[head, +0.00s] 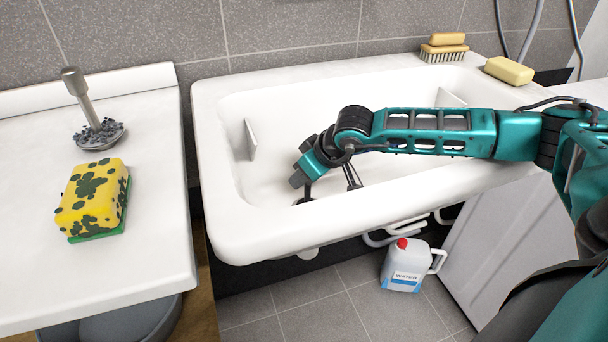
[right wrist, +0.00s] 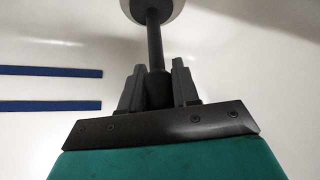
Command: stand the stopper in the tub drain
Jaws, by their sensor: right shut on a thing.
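My right gripper (head: 300,187) reaches down into the white tub (head: 222,180), near its left end. In the right wrist view my right gripper (right wrist: 157,78) is shut on the dark stem of the stopper (right wrist: 153,42). A pale round disc, partly cut off by the frame, sits at the stem's far end. In the head view I cannot clearly make out the stopper beside the gripper. I cannot make out the tub drain in either view. My left gripper is not in view.
A yellow sponge (head: 92,198) and a metal-handled tool (head: 98,125) stand on the left counter (head: 140,230). A brush (head: 444,48) and soap (head: 509,71) sit on the tub's back rim. Two blue strips (right wrist: 50,71) show in the wrist view.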

